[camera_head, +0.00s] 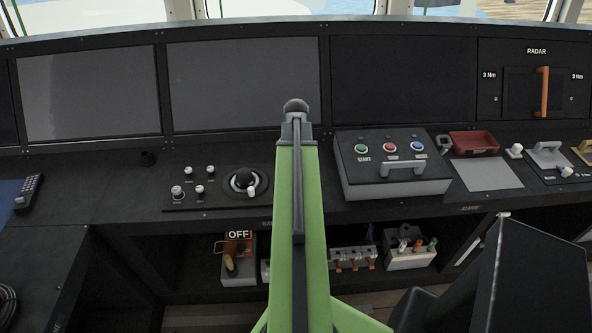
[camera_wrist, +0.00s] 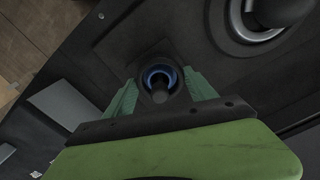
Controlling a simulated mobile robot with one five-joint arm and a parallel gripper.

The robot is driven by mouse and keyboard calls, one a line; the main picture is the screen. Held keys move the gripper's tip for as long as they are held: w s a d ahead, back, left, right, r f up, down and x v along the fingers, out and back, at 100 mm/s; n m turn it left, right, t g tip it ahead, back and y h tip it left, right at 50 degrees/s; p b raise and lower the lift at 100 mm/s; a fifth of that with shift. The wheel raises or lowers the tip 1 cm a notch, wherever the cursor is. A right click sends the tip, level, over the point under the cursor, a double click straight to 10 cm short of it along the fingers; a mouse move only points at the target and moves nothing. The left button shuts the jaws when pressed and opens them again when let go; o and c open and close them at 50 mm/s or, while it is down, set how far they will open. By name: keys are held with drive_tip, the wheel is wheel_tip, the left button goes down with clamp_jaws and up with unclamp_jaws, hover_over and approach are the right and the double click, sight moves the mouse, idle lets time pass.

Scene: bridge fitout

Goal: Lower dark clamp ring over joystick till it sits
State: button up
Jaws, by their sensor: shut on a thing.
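In the wrist view my gripper (camera_wrist: 160,82) has its two green fingers closed on the dark clamp ring (camera_wrist: 159,64), one on each side. A blue band shows on the inner part of the ring. The dark joystick (camera_wrist: 160,92) shows within the ring's opening, seen nearly end-on, so the ring looks to be around or directly over it. I cannot tell how high the ring is above the base. In the head view my green arm hides the gripper, ring and joystick.
A trackball (camera_head: 243,180) in a pale ring sits left of my arm. A grey button box (camera_head: 392,182) with a handle stands to the right. A red tray (camera_head: 474,143) lies farther right. Dark screens rise behind; open shelves below hold several items.

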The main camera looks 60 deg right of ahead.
drive_tip(key=shift+f+b, duration=0.8)
drive_tip(key=shift+f, duration=0.1)
drive_tip(key=shift+r, duration=0.1)
drive_tip(key=o, duration=1.5)
wheel_tip(320, 180, up, 17)
drive_tip(key=p, duration=1.7)
drive_tip(key=shift+r+p, duration=0.2)
drive_tip(key=shift+p, duration=0.1)
